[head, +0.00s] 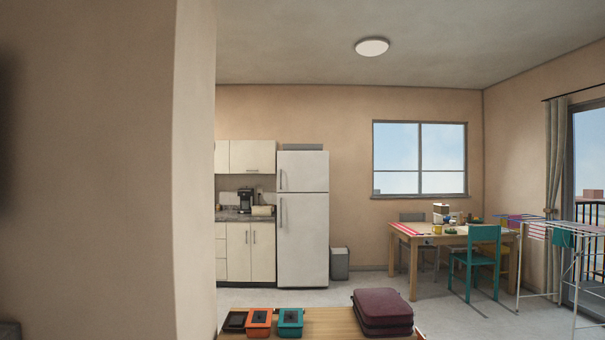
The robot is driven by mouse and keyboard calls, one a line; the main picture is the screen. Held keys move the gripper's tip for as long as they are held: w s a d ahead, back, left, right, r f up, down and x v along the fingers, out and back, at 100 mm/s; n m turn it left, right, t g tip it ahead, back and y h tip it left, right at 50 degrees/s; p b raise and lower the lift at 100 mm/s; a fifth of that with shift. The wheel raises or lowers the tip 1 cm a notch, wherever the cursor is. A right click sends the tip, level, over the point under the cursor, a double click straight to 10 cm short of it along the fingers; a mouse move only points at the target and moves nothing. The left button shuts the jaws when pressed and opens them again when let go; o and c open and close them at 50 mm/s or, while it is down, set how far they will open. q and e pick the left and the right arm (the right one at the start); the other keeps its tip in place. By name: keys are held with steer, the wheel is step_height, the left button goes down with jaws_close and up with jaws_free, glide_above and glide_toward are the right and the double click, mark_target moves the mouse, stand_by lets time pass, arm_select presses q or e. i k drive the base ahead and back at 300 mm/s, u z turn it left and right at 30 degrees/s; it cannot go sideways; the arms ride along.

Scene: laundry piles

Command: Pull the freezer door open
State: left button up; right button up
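A white two-door fridge-freezer (303,219) stands across the room against the back wall, right of the kitchen counter. Its small upper door, the freezer door (305,171), looks shut and has a vertical handle (282,180) on its left edge. The taller lower door (306,240) also looks shut, with a vertical handle (282,211) on its left side. Neither of my grippers is in view.
A wall corner (185,180) fills the left side close by. A grey bin (339,264) is right of the fridge. Farther right are a dining table (410,240), a teal chair (484,250) and drying racks.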

mark_target(297, 171)
steer(key=z, duration=2.25)
steer(key=i, duration=5.45)
steer(key=u, duration=2.55)
steer(key=i, duration=1.65)
steer(key=u, duration=0.05)
